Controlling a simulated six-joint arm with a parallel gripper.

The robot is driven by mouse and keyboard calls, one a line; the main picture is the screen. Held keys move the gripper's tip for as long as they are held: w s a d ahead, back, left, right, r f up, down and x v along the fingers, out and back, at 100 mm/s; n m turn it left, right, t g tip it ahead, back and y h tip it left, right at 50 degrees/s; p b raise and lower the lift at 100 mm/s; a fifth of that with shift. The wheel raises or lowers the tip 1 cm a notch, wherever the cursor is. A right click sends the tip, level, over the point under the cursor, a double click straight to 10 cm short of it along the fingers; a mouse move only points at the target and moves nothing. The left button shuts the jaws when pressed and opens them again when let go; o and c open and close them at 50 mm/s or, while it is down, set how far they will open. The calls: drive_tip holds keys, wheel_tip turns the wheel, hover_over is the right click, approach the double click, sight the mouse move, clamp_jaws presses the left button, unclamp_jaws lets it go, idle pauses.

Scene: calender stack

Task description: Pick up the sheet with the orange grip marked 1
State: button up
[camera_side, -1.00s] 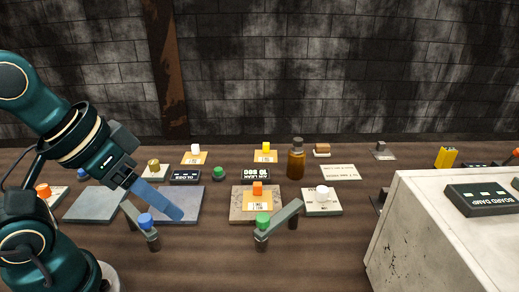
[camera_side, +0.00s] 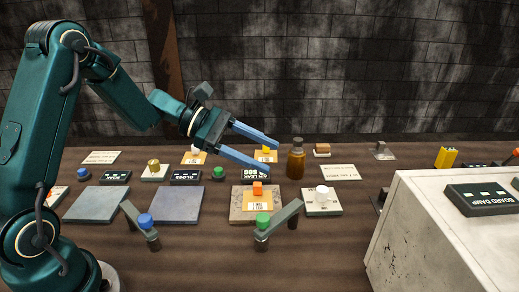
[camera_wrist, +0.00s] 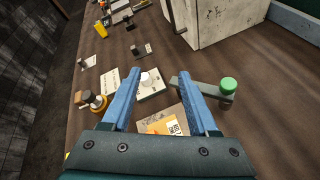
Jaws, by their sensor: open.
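An orange grip (camera_side: 258,187) stands on a small orange sheet with a white printed label (camera_side: 257,206), lying on a brown speckled plate (camera_side: 236,214). In the wrist view the labelled sheet (camera_wrist: 173,128) shows between my fingers, partly hidden by the gripper body. The number on it is too small to read. Another orange grip (camera_side: 49,199) is at the far left, mostly hidden behind my arm. My gripper (camera_side: 272,156) has two long blue fingers, spread apart and empty, above and behind the plate. In the wrist view, my fingertips (camera_wrist: 155,88) frame a white knob (camera_wrist: 148,78).
A brown bottle (camera_side: 296,160) stands right of the fingertips. Green-knobbed (camera_side: 263,222) and blue-knobbed (camera_side: 146,221) clamps stand in front. A white cabinet (camera_side: 400,245) stands at the right. Two grey plates (camera_side: 178,205) lie left.

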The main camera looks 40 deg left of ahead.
sight(258, 184)
drive_tip(key=a+f+n, duration=0.1)
drive_tip(key=f, duration=0.1)
drive_tip(key=w+a+f+n+t, duration=0.1)
drive_tip(key=a+f+n, duration=0.1)
drive_tip(key=w+a+f+n, duration=0.1)
drive_tip(key=a+f, duration=0.1)
drive_tip(key=shift+t+y, duration=0.4)
drive_tip(key=a+f+n, duration=0.1)
drive_tip(key=f+n, duration=0.1)
drive_tip(key=f, duration=0.1)
drive_tip(key=s+a+f, duration=0.1)
drive_tip(key=f, duration=0.1)
drive_tip(key=shift+a+f+n+y, duration=0.25)
drive_tip(key=shift+a+n+y, duration=0.05)
drive_tip(key=shift+a+n, duration=0.1)
drive_tip(key=shift+x, duration=2.4)
drive_tip(key=shift+r, duration=0.1)
drive_tip(key=shift+c, duration=0.3)
clamp_jaws()
